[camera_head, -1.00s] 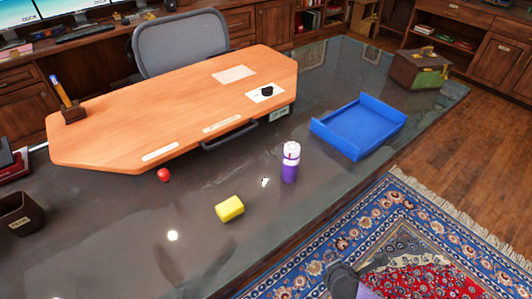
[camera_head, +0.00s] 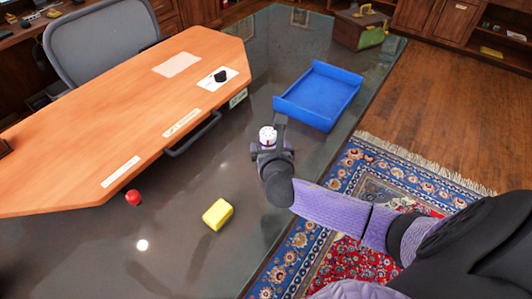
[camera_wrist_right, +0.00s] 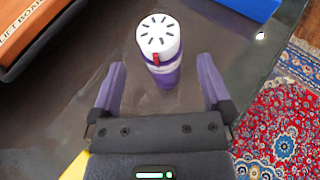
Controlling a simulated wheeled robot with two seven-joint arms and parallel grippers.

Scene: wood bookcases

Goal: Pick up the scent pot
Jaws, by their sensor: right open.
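The scent pot is a purple cylinder with a white slotted top, standing upright on the dark glossy tabletop. In the head view its white top (camera_head: 267,134) shows just beyond my right gripper (camera_head: 271,148), which hides its lower part. In the right wrist view the scent pot (camera_wrist_right: 158,42) stands ahead, a little above the middle of the opening. My right gripper (camera_wrist_right: 162,64) is open and empty, one finger toward each side of the pot. I cannot tell whether the pot is between the fingertips or just past them. My left gripper is not in view.
A blue tray (camera_head: 318,92) lies beyond the pot to the right. A yellow block (camera_head: 217,214) and a red ball (camera_head: 133,197) are to the left. An orange wooden board (camera_head: 130,130) with a dark handle takes the left side. The patterned rug (camera_head: 375,165) lies below the table edge.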

